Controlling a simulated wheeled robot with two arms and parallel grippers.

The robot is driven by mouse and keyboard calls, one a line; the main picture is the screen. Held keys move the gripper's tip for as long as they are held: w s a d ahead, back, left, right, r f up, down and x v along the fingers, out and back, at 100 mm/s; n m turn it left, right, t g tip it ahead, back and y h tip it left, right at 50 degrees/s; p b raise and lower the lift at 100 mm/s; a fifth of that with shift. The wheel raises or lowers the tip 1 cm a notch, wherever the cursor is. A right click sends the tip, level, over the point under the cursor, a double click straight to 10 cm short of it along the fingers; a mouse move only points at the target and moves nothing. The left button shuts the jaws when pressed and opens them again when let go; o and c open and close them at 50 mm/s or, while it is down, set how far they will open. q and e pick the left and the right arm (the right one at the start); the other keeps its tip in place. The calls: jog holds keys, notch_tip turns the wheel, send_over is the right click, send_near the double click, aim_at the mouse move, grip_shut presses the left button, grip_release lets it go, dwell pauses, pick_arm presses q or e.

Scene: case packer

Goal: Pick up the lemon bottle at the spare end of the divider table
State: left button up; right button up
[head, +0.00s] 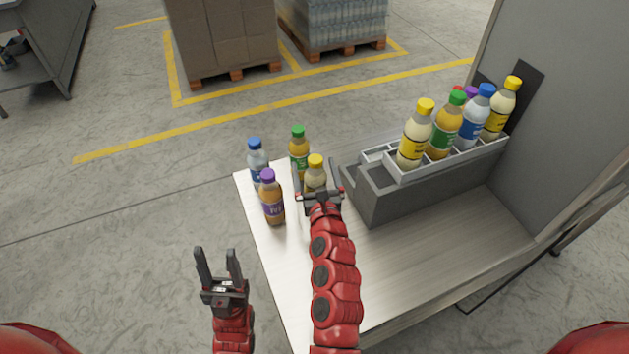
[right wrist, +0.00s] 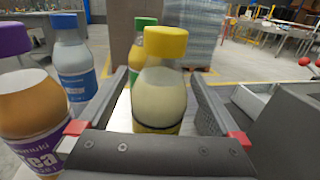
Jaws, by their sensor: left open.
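The lemon bottle (head: 315,178), with a yellow cap and pale contents, stands upright at the left end of the divider table (head: 420,270). My right gripper (head: 320,185) is open and reaches toward it, its fingers either side of the bottle. In the right wrist view the lemon bottle (right wrist: 160,85) stands between the two open fingers, with a gap on each side. The gripper hides the bottle's lower part. My left gripper (head: 219,262) is open and empty, off the table's left edge.
Purple-capped (head: 271,199), blue-capped (head: 257,162) and green-capped (head: 299,150) bottles stand close left and behind. A grey divider (head: 400,200) holding several bottles is right of my right gripper. A grey panel (head: 570,110) rises further right. The table's front is clear.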

jog(key=shift+c, duration=1.1)
jog(key=shift+w+f, duration=0.15)
jog(key=shift+w, duration=0.05)
jog(key=c, duration=0.5)
jog(key=shift+s, duration=0.1)
jog(key=c, duration=0.5)
grip_shut()
jog(key=shift+r, duration=0.2)
